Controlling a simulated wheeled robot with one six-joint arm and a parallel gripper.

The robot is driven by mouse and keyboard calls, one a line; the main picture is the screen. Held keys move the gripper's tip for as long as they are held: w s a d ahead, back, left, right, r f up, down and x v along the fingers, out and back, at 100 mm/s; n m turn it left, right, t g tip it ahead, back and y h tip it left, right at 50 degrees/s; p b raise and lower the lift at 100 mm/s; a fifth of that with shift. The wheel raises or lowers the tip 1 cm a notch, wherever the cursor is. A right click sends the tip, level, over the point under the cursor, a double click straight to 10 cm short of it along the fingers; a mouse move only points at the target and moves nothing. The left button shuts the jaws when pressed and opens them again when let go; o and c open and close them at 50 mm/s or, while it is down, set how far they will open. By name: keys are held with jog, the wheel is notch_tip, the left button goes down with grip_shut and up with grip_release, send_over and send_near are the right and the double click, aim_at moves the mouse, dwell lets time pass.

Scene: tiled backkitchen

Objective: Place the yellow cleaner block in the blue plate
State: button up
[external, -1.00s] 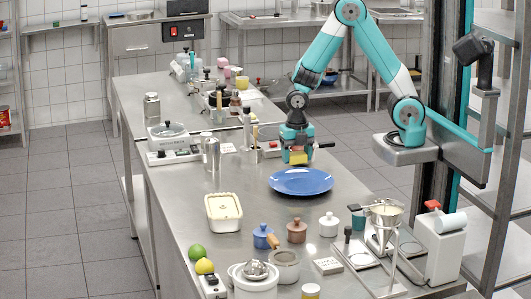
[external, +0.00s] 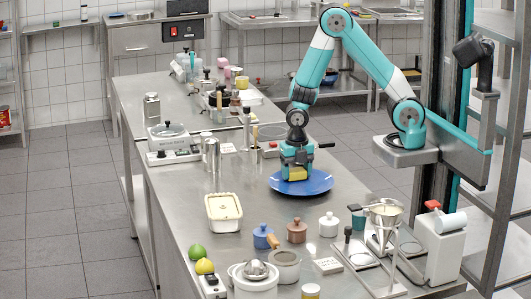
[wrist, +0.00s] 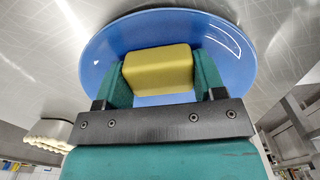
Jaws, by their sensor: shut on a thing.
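The yellow cleaner block (external: 298,174) is held between the fingers of my gripper (external: 297,175), low over the blue plate (external: 318,187). In the wrist view the yellow block (wrist: 158,68) sits between the two teal fingers of my gripper (wrist: 160,78), with the blue plate (wrist: 220,40) behind it. The gripper is shut on the block. I cannot tell whether the block's underside touches the plate. The gripper hides part of the plate's far left side in the external view.
A cream-filled tray (external: 223,212) stands left of the plate. A blue pot (external: 263,237), a brown pot (external: 297,231) and a white pot (external: 329,224) stand in front of it. Metal canisters (external: 212,155) stand behind left. Bare steel counter surrounds the plate.

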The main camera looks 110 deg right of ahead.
aim_at(297, 170)
jog(key=o, duration=0.9)
jog(key=shift+f, duration=0.1)
jog(key=shift+o, duration=0.2)
notch_tip(297, 170, up, 13)
jog(key=s+a+r+m+y, duration=0.1)
jog(key=s+a+r+m, duration=0.15)
jog(key=a, duration=0.55)
jog(key=s+a+r+m+y, duration=0.1)
jog(key=s+a+r+m, duration=0.2)
jog(key=a, duration=0.6)
jog(key=s+a+r+m+y, duration=0.2)
jog(key=s+a+m, duration=0.3)
jog(key=s+a, duration=0.3)
jog(key=shift+s+a+r, duration=0.3)
jog(key=shift+a+r, duration=0.25)
jog(key=shift+r, duration=0.2)
jog(key=shift+m, duration=0.25)
